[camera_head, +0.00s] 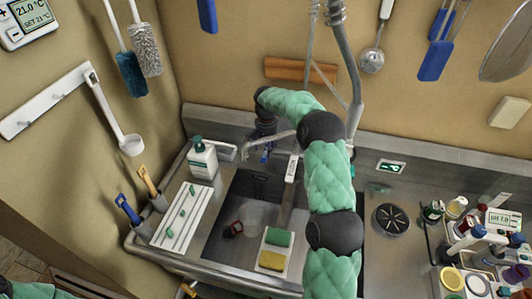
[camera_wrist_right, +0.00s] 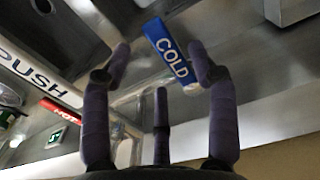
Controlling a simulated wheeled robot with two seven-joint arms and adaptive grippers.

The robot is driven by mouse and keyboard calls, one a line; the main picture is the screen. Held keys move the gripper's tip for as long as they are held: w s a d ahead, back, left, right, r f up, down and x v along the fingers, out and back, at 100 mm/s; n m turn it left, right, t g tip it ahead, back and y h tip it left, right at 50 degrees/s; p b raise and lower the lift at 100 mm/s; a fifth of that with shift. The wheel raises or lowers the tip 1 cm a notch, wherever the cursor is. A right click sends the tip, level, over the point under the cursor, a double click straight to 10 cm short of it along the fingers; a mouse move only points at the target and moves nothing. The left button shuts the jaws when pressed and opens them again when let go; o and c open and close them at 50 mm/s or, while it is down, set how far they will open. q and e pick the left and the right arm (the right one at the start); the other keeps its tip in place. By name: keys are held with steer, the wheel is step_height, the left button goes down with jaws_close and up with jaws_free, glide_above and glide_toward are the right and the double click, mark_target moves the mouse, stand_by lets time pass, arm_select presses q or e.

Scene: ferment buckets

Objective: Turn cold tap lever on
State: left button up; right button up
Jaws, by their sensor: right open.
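The blue cold tap lever, lettered COLD (camera_wrist_right: 172,50), lies between the fingertips of my right gripper (camera_wrist_right: 159,53) in the wrist view. The fingers are spread, one on each side of the lever. I cannot tell whether either one touches it. In the head view my right gripper (camera_head: 263,136) is over the back edge of the sink, with the small blue lever (camera_head: 265,156) just below it. The arm hides part of the tap. My left gripper is not in view; only a bit of my left sleeve shows at the bottom left.
A red HOT lever (camera_wrist_right: 62,112) and a white bar lettered PUSH (camera_wrist_right: 35,68) are to the left in the wrist view. In the head view, a soap bottle (camera_head: 202,158) stands left of the tap. The sink basin (camera_head: 222,250) holds sponges and a container. Bottles crowd the right counter.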

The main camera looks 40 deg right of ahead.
mark_target(266, 156)
steer(key=shift+f, duration=1.65)
jaws_close()
